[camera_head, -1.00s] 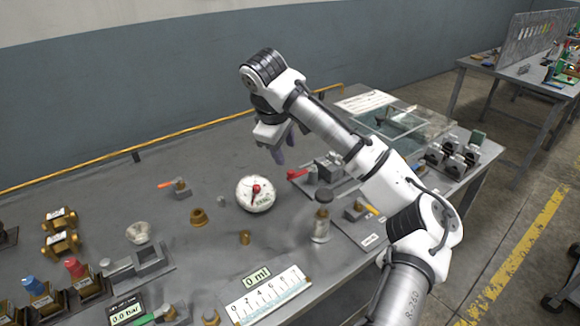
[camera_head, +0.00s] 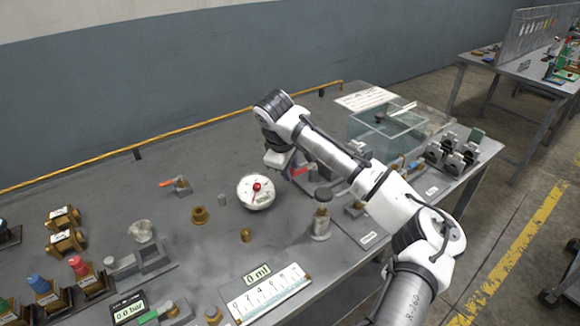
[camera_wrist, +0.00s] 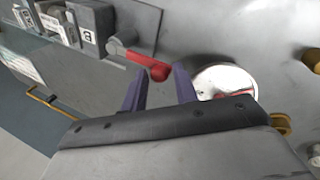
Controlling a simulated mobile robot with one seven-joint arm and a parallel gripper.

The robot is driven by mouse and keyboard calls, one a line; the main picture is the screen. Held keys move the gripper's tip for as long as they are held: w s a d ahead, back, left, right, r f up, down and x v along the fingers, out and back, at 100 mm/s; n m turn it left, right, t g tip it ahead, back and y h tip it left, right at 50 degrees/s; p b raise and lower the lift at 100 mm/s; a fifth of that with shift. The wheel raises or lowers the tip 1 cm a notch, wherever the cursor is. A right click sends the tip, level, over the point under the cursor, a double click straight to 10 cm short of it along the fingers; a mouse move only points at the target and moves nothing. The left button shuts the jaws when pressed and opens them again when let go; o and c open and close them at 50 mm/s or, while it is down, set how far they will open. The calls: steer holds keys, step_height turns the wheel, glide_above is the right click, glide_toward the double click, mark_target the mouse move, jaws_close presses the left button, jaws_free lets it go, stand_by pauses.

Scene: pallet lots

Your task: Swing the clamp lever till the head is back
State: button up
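The clamp lever (camera_wrist: 138,58) is a red handle with a round red knob at its end, on a grey clamp body. In the wrist view it lies just ahead of my gripper (camera_wrist: 158,78), its knob near the gap between the two purple fingertips. The fingers are apart, with nothing clearly held between them. In the head view my gripper (camera_head: 285,170) is low at the red lever (camera_head: 298,172), and my arm hides most of the clamp and its head.
A round white gauge (camera_head: 256,192) stands close to the gripper's left. A dark-topped metal post (camera_head: 321,222) stands in front. A clear tank (camera_head: 395,130) is behind the arm.

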steer(key=shift+r, duration=0.15)
jaws_close()
